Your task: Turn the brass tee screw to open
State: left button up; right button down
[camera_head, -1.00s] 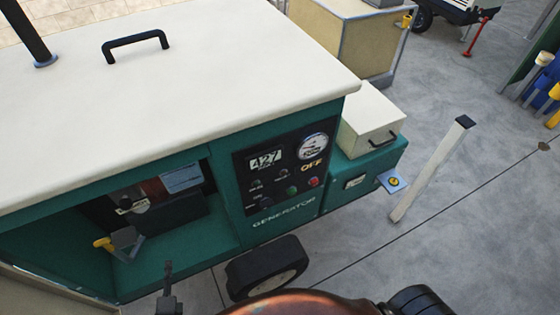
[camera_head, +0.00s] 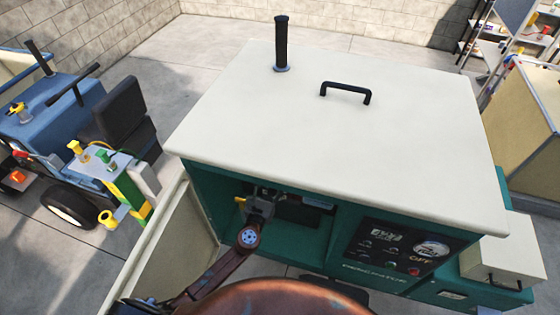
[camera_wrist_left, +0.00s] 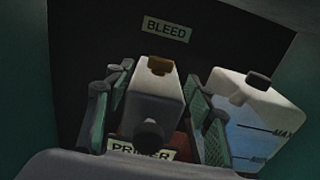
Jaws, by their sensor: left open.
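In the left wrist view a small brass piece (camera_wrist_left: 160,65), which looks like the tee screw, sits at the far top of a pale grey block (camera_wrist_left: 153,92). A black round knob (camera_wrist_left: 149,134) is on the block's near end. My left gripper (camera_wrist_left: 158,82) is open, its green-padded fingers on either side of the block. Whether they touch it I cannot tell. In the head view my left gripper (camera_head: 262,206) is inside the generator's open bay, beside a yellow part (camera_head: 240,200). The screw cannot be made out there. My right gripper is not in view.
A BLEED label (camera_wrist_left: 167,33) is on the dark back panel, a PRIMER label (camera_wrist_left: 142,151) below the block. A white tank (camera_wrist_left: 255,115) with a black cap stands close right. The generator's cream lid (camera_head: 330,130) overhangs the bay; an open door panel (camera_head: 170,250) is left.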

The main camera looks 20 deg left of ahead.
pick_arm(q)
jog(key=w, duration=0.7)
jog(key=shift+d, duration=0.25)
jog(key=shift+r, duration=0.1)
jog(key=shift+c, duration=0.2)
jog(key=c, duration=1.1)
